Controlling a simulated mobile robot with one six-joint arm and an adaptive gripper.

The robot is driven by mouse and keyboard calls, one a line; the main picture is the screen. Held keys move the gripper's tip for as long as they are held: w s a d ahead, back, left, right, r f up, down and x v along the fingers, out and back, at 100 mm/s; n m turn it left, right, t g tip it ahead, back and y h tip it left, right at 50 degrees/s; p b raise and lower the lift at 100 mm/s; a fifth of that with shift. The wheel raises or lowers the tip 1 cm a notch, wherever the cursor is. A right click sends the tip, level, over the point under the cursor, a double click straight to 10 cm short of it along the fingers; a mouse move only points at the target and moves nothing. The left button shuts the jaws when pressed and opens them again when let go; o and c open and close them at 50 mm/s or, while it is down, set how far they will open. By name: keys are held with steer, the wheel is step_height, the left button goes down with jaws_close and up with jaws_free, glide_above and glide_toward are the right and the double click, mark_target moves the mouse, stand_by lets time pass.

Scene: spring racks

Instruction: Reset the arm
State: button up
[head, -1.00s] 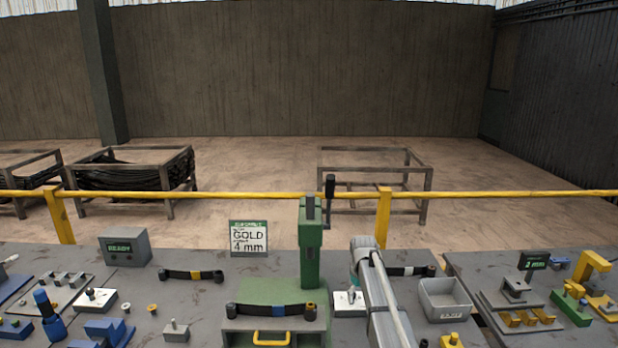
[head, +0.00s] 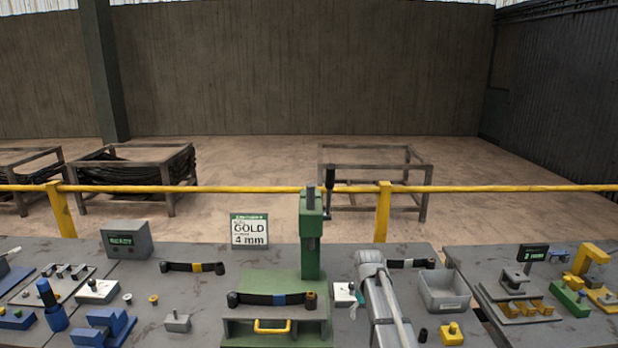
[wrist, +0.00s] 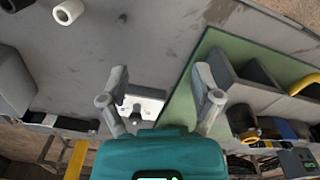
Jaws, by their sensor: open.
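My arm (head: 385,300) reaches over the front of the middle bench, right of the green press (head: 311,240). In the wrist view my gripper (wrist: 161,92) is open, with two grey fingers spread apart and nothing seen held. A white block with a small dark knob (wrist: 143,104) shows between the fingers, below them on the bench; it is also in the head view (head: 344,293). I cannot tell the height of the fingers above it. In the head view the gripper is mostly hidden behind my arm.
A leaf spring with a blue band (head: 279,299) lies on the press base. A grey bin (head: 443,291) stands right of my arm. A yellow rail (head: 450,188) runs behind the benches.

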steer(key=s+f+m+b, duration=0.2)
steer(key=s+f+b, duration=0.1)
steer(key=s, duration=0.8)
steer(key=s+f+m+b, duration=0.1)
steer(key=s+f+b, duration=0.3)
steer(key=s, duration=0.6)
steer(key=shift+s+d+f+m, duration=0.15)
steer(key=shift+s+f+m, duration=0.05)
steer(key=shift+s+m, duration=0.2)
